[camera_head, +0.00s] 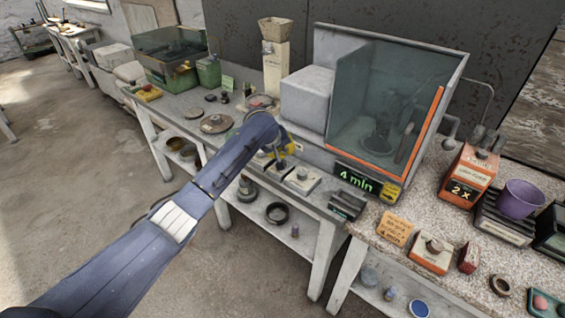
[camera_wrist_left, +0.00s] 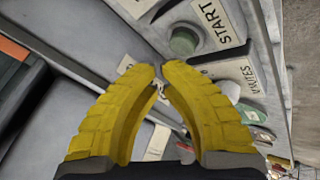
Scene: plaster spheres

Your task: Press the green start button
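The green start button (camera_wrist_left: 184,41) is a round knob on the light grey panel in the left wrist view, beside a white START label (camera_wrist_left: 212,22). My left gripper (camera_wrist_left: 160,70) has yellow fingers whose tips meet, with nothing held between them. The tips appear just below and left of the button in that view; I see no contact with it. In the head view my left gripper (camera_head: 286,150) is at the left front of the grey machine (camera_head: 318,158), and I cannot make out the button there. My right gripper is not in view.
The machine has a tinted glass door with an orange edge (camera_head: 422,130) and a display reading 4 min (camera_head: 356,179). A white box with a knob (camera_head: 301,181) and a dark block (camera_head: 347,205) stand in front. An orange 2X box (camera_head: 470,175) and purple cup (camera_head: 520,199) stand right.

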